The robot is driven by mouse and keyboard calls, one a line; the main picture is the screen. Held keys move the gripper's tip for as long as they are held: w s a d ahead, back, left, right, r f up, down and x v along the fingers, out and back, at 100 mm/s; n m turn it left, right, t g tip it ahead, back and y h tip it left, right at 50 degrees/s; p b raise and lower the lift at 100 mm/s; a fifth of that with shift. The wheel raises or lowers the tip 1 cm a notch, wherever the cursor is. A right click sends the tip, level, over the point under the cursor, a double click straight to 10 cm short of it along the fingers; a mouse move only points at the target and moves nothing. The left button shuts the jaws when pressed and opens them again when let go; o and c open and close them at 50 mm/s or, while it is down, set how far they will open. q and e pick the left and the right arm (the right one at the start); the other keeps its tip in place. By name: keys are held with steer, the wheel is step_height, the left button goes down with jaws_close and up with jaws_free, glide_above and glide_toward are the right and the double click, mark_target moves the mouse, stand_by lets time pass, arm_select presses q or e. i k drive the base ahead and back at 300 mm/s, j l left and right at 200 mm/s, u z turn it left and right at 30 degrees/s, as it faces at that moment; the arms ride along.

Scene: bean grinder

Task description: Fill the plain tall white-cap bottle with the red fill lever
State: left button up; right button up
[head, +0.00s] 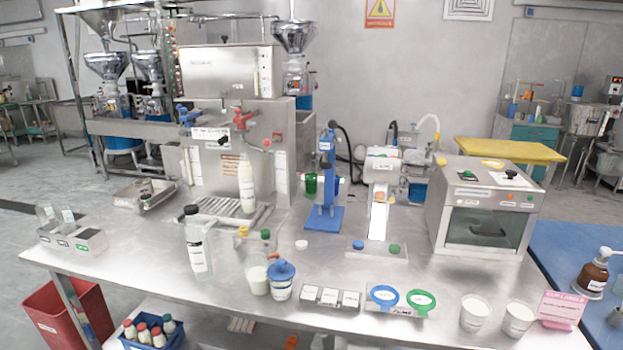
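The filling machine (220,150) stands at the back left of the steel table. Its red fill lever (242,119) is on the upper right of the front, and a blue lever (189,117) is on the left. A tall, pale, whitish bottle (247,189) stands upright below the red lever at the drip grille; its cap and fill level are too small to tell. A loose white cap (301,245) lies on the table in front of the blue press. A clear bottle with a black cap (197,243) stands nearer the front. Neither gripper is in view.
A blue press (325,190), a cap chute (379,205) and a steel box machine (487,207) stand to the right.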

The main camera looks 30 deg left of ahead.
mark_target(267, 143)
steer(key=i+j+u, duration=0.1)
steer(key=j, duration=0.35)
steer(key=i+j+u, duration=0.1)
steer(key=i+j, duration=0.15)
steer(key=j, duration=0.2)
steer(key=i+j+u, duration=0.15)
steer(key=j, duration=0.25)
steer(key=i+j+u, duration=0.1)
steer(key=i+j, duration=0.2)
steer(key=j, duration=0.1)
